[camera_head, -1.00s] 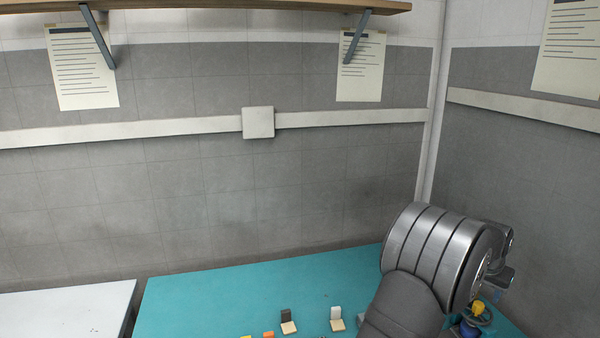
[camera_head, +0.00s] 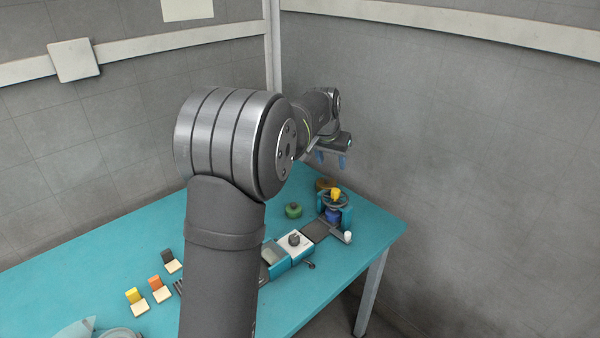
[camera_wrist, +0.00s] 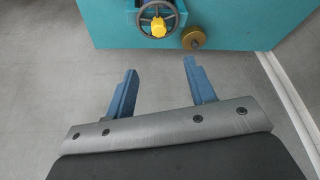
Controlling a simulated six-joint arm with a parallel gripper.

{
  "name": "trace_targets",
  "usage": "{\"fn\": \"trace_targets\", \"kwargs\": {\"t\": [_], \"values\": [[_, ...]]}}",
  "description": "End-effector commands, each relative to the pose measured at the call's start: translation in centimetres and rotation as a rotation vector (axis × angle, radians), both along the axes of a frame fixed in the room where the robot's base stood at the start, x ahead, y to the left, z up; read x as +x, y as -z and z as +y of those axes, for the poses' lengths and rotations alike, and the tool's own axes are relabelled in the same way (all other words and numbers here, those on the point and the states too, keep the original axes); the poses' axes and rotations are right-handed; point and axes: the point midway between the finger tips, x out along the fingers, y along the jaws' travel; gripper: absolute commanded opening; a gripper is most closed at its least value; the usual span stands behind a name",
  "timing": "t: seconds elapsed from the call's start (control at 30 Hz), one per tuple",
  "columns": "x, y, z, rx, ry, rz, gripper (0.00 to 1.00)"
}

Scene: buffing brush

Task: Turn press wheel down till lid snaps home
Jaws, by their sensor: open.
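The press wheel (camera_head: 336,196), a dark ring with a yellow knob, tops a small teal press (camera_head: 346,214) near the table's right corner. The wheel also shows from above in the wrist view (camera_wrist: 158,17). A blue piece (camera_head: 332,216) sits under the wheel; I cannot tell whether it is the lid. My gripper (camera_head: 332,162) hangs above and behind the press, apart from it. Its two blue fingers are spread and empty in the wrist view (camera_wrist: 158,82), with the wheel beyond their tips.
A brass disc (camera_wrist: 194,38) lies beside the wheel. A green round piece (camera_head: 293,210) stands left of the press. A white-topped unit (camera_head: 294,244) and a small white knob (camera_head: 348,236) are in front. Several coloured blocks stand farther left on the teal table (camera_head: 130,257).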

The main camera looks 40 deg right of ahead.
Motion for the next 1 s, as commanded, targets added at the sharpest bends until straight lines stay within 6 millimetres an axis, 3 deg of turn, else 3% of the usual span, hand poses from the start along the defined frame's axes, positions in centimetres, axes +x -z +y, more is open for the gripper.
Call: {"fn": "trace_targets", "kwargs": {"t": [0.1,0.27,0.8,1.0], "values": [[-0.3,-1.6,0.9,0.000,0.016,0.001,0.50],[-0.2,-0.7,0.6,0.003,0.020,0.003,0.50],[1.2,9.8,-3.5,0.002,0.020,0.002,0.50],[1.6,12.7,-4.7,0.001,0.020,0.001,0.50]]}}
